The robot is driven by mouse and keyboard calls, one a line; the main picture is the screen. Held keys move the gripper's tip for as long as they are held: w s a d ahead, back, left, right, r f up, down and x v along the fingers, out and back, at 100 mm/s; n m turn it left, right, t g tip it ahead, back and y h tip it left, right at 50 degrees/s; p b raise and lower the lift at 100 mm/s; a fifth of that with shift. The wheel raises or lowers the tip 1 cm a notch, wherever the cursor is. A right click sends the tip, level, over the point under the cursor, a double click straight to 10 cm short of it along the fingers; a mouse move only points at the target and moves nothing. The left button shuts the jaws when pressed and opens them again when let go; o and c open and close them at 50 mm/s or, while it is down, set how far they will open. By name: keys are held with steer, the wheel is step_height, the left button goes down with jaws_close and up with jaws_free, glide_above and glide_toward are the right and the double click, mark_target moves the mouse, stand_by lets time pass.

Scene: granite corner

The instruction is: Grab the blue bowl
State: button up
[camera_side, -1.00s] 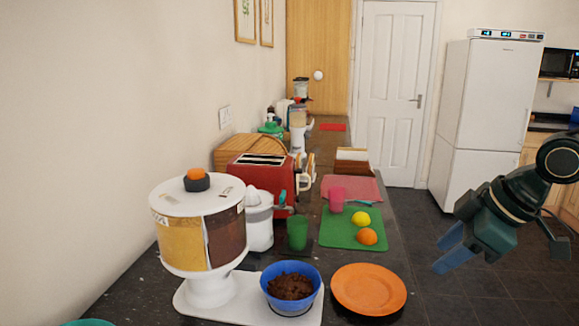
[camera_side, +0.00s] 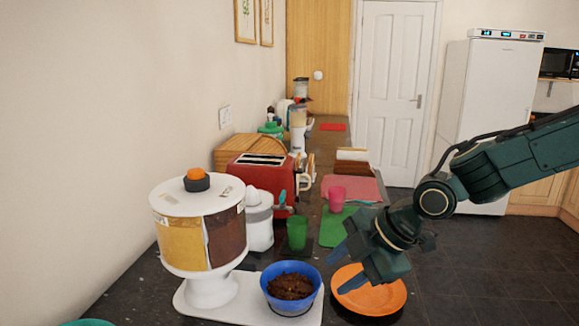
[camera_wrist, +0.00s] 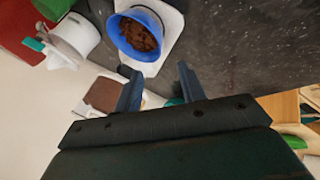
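The blue bowl (camera_side: 275,286) holds brown cereal and sits on the white base of the cereal dispenser (camera_side: 203,222). In the wrist view the bowl (camera_wrist: 121,41) is ahead of the fingers at the upper left, apart from them. My gripper (camera_side: 334,271) is open and empty, right of the bowl and above the orange plate (camera_side: 385,301). In the wrist view the fingers of my gripper (camera_wrist: 158,82) are spread with nothing between them. The arm hides parts of the plate and the green cutting board.
Behind the bowl stand a green cup (camera_side: 297,233), a white juicer (camera_side: 259,222) and a red toaster (camera_side: 263,178). A green board (camera_side: 336,226), a pink cup (camera_side: 337,199) and a red mat (camera_side: 362,188) lie farther back. Bare dark counter shows near the plate.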

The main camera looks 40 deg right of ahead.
mark_target(303, 299)
steer(key=shift+f, duration=0.1)
steer(key=shift+x, duration=4.25)
steer(key=shift+x, duration=2.6)
steer(key=shift+s, duration=0.1)
steer(key=shift+c, duration=0.2)
jaws_close()
